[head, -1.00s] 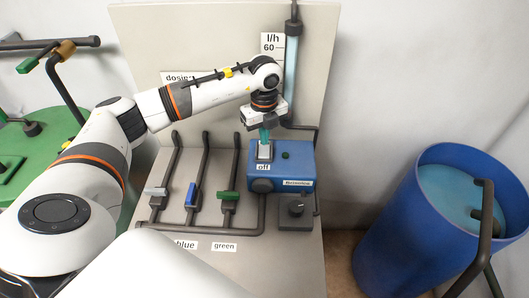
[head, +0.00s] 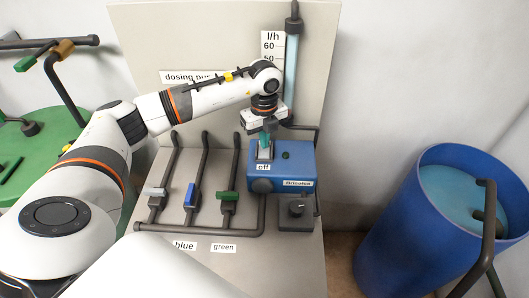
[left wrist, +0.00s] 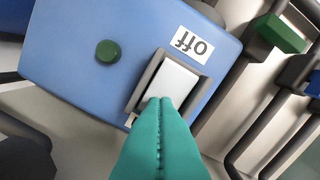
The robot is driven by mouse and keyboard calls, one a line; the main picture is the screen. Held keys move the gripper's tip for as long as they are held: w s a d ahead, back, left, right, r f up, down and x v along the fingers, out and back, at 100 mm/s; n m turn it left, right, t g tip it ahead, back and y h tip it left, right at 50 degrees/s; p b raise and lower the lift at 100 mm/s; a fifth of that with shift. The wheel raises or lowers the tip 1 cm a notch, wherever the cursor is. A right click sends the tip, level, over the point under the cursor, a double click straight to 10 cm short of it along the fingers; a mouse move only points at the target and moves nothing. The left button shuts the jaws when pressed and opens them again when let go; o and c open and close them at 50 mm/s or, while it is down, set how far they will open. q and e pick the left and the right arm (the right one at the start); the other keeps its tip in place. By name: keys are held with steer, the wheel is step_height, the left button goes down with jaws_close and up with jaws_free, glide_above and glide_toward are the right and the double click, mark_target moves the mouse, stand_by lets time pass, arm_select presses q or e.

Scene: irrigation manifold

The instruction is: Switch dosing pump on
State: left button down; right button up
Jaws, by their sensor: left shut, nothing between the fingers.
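The dosing pump is a blue box (head: 282,176) on the panel, with a white rocker switch (head: 265,153) on top and a label reading "off" (head: 263,167) beside it. The left wrist view also shows the rocker switch (left wrist: 172,82), the "off" label (left wrist: 190,43) and a dark green round button or lamp (left wrist: 108,51) on the blue box. My left gripper (head: 266,137) is shut and empty, its teal fingertips (left wrist: 160,103) at one end of the rocker, the end away from the label. I cannot tell whether they touch it. My right gripper is not in view.
Three pipes with valve handles, grey (head: 156,192), blue (head: 190,194) and green (head: 228,196), stand left of the pump. A dark knob (head: 296,208) sits below it. A clear flow tube (head: 291,65) rises behind. A blue barrel (head: 400,225) stands at the right.

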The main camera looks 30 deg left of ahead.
arm_select(q)
steer(key=shift+s+f, duration=0.1)
steer(key=shift+f, duration=0.25)
steer(key=shift+r, duration=0.15)
steer(key=shift+r+p, duration=0.6)
steer(key=shift+r, duration=0.35)
steer(key=shift+r+p, duration=1.6)
steer(key=shift+r, duration=0.9)
steer(key=shift+f, duration=0.1)
